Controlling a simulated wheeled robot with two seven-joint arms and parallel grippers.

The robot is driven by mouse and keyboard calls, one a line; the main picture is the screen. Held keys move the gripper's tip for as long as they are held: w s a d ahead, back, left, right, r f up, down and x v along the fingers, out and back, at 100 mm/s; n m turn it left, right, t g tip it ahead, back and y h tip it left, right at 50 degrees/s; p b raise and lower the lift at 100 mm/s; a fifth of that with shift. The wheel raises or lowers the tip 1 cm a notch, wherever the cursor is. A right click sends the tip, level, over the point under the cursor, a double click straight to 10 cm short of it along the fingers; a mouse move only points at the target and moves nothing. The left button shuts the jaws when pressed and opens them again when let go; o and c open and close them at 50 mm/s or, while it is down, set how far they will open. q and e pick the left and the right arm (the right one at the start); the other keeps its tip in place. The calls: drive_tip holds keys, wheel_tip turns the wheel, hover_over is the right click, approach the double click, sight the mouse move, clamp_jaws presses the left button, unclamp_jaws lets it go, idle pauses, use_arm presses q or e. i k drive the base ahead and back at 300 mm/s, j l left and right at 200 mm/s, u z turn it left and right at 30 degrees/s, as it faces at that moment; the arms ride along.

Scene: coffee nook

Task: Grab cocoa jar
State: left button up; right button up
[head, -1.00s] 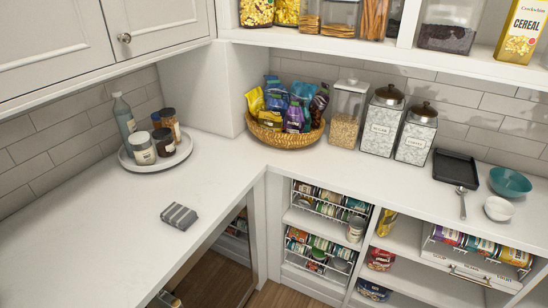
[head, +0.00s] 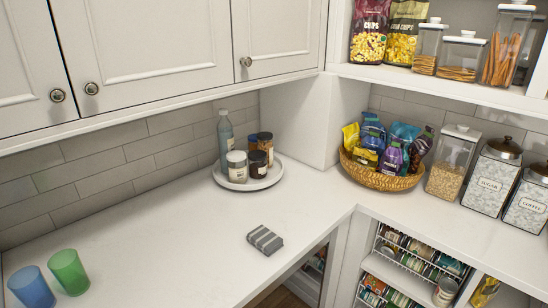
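Several small jars stand close together on a round white tray (head: 247,188) on the left counter, below the wall cabinets. A pale jar (head: 237,170) is at the front left, a dark jar (head: 257,167) with a light label is beside it, and a brown jar (head: 266,147) with a dark lid is behind. The labels are too small to read, so I cannot tell which one is the cocoa jar. Neither of my grippers is in view.
A grey-blue bottle (head: 225,133) stands at the back of the tray. A folded striped cloth (head: 265,241) lies in front. Blue (head: 32,288) and green (head: 69,271) cups stand at lower left. A snack basket (head: 382,178) is to the right. The counter between cups and tray is clear.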

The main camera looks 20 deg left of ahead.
sight(258, 160)
drive_tip(key=i+l, duration=0.35)
drive_tip(key=i, duration=0.15)
drive_tip(key=i+l, duration=0.35)
drive_tip(key=i, duration=0.15)
